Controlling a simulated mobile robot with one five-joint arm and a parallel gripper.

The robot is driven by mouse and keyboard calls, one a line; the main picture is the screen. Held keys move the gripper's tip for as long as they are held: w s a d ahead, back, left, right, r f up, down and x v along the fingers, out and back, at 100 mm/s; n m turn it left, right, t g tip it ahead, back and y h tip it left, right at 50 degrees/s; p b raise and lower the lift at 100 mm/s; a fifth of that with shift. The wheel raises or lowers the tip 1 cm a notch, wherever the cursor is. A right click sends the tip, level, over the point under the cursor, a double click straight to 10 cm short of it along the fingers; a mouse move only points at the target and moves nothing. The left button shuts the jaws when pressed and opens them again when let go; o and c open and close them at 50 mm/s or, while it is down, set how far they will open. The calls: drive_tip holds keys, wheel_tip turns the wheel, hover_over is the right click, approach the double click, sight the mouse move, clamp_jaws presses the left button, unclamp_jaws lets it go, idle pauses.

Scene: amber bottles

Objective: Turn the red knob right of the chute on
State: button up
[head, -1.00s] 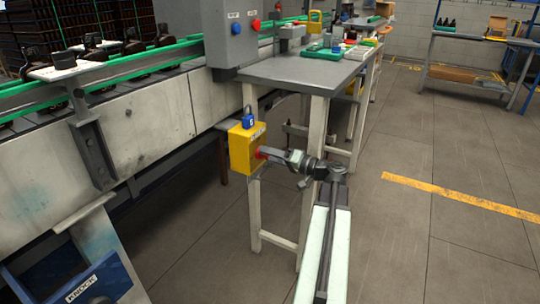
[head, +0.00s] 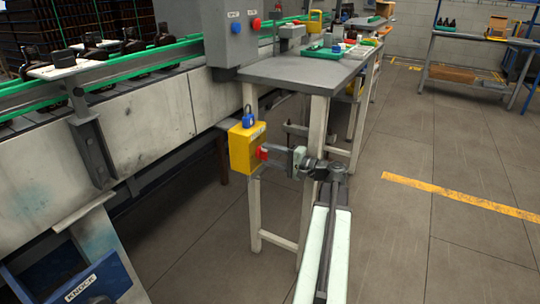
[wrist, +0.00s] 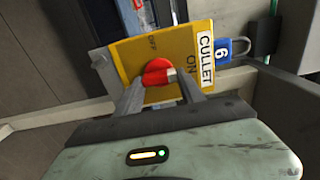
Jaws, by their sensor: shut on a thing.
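The red knob (head: 262,152) is on the front of a yellow box (head: 241,150) fixed to a table leg, right of the pale chute (head: 118,262). In the wrist view the knob (wrist: 157,70) sits between my two fingers, and the box face (wrist: 138,52) carries the words OFF, ON and CULLET. The knob's grip bar has a pale mark at its end toward ON. My gripper (head: 272,155) is shut on the knob, with a finger (wrist: 131,96) on its left and another (wrist: 187,84) on its right in the wrist view.
A blue padlock (head: 248,119) hangs at the top of the yellow box. The grey tabletop (head: 300,70) is above and behind my gripper. A grey control box (head: 236,40) stands on the conveyor side. The floor (head: 430,235) to the right is clear.

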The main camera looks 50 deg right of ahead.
idle(0.4)
drive_tip(key=o, duration=1.4)
drive_tip(key=shift+c, duration=0.2)
drive_tip(key=v, duration=0.7)
drive_tip(key=shift+s, duration=0.4)
drive_tip(key=shift+d, duration=0.1)
